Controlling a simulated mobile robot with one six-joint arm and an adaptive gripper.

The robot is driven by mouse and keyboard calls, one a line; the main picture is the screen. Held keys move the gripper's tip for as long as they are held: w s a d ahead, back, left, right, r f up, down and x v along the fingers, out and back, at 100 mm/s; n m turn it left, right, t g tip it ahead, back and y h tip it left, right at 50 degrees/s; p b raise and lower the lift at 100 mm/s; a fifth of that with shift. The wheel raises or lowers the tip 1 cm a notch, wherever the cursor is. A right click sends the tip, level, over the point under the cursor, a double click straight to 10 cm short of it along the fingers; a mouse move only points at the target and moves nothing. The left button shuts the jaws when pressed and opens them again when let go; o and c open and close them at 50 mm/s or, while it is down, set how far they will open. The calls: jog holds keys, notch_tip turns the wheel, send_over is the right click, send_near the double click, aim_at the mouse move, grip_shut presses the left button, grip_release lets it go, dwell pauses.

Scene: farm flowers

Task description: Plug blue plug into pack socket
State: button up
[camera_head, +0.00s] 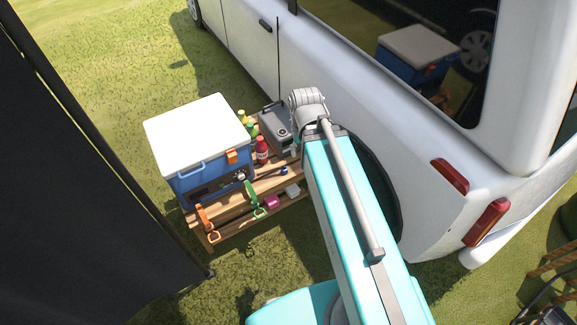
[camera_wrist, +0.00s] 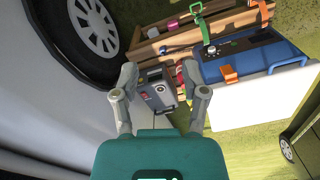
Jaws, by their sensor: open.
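The grey pack (camera_head: 275,121) stands on a wooden slatted table (camera_head: 232,225), beside the cooler. In the wrist view the pack (camera_wrist: 152,79) lies between and beyond my fingertips, with small round fittings on its face; I cannot tell which is the socket. A small blue item, likely the blue plug (camera_head: 284,170), lies on the slats in front of the pack. It also shows small in the wrist view (camera_wrist: 163,49). My gripper (camera_wrist: 159,74) is open and empty, apart from the pack. In the head view my arm hides most of the gripper.
A blue cooler with a white lid (camera_head: 197,134) fills the table's left side. A red bottle (camera_head: 262,151), a green strap (camera_head: 252,199), a pink item (camera_head: 271,202) and a white block (camera_head: 292,190) are nearby. A white van (camera_head: 345,105) stands close on the right.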

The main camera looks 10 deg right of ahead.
jog(key=shift+w+a, duration=0.1)
jog(key=o, duration=0.3)
jog(key=shift+o, duration=0.7)
jog(key=shift+w+f, duration=0.1)
jog(key=shift+f, duration=0.1)
jog(key=w+f+m+b, duration=0.8)
jog(key=w+f+b, duration=0.6)
jog(key=f+b, duration=0.4)
jog(key=w+f+m+b, duration=0.8)
jog(key=w+f+b, duration=0.7)
jog(key=f+b, duration=0.3)
jog(key=shift+d+m, duration=0.2)
jog(key=shift+m, duration=0.1)
jog(key=shift+w+r, duration=0.1)
jog(key=shift+b, duration=0.3)
